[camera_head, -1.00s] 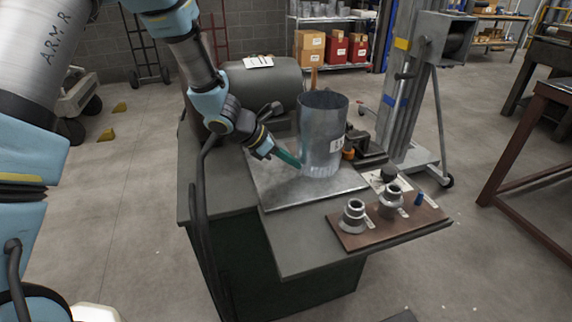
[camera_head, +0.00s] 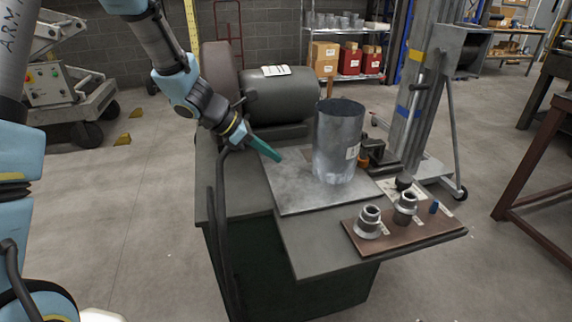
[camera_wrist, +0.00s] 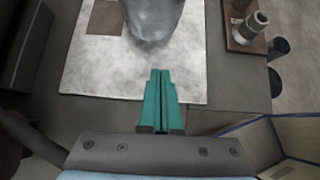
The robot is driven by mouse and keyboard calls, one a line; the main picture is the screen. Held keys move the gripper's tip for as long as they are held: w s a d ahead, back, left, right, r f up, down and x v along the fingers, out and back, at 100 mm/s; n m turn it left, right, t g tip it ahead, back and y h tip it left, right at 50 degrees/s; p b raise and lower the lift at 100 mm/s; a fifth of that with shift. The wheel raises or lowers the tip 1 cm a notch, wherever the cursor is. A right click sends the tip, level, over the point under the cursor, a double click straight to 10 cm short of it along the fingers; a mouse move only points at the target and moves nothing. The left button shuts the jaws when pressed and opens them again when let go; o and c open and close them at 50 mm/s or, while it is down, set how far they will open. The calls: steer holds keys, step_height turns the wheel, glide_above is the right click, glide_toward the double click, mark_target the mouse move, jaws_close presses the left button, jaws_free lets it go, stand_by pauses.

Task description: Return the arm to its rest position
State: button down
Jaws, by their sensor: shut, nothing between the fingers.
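My gripper (camera_head: 278,157) has teal fingers that are shut with nothing between them. It hangs above the left part of a grey metal plate on the bench, left of an upright sheet-metal duct (camera_head: 338,140) and apart from it. In the wrist view the closed fingers (camera_wrist: 160,75) point towards the duct (camera_wrist: 152,18), with the plate (camera_wrist: 100,75) under and ahead of them. My arm reaches in from the upper left in the head view.
A brown board (camera_head: 405,232) with metal fittings (camera_head: 368,222) lies at the bench's front right. A dark clamp (camera_head: 378,155) stands right of the duct, and a dark cylinder (camera_head: 275,95) behind. A lift mast (camera_head: 412,100) stands beyond. Open floor lies left of the bench.

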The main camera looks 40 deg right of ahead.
steer(key=shift+v, duration=0.9)
steer(key=a+r+m+t+y, duration=0.1)
steer(key=a+m+y, duration=0.3)
steer(key=a, duration=1.6)
steer(key=a+r+m+t+y, duration=0.2)
steer(key=a+m, duration=0.8)
steer(key=a, duration=1)
steer(key=shift+w+a+r+m+t+y+p, duration=0.15)
steer(key=shift+w+a+m+t+y+p, duration=0.25)
steer(key=shift+t+y, duration=0.65)
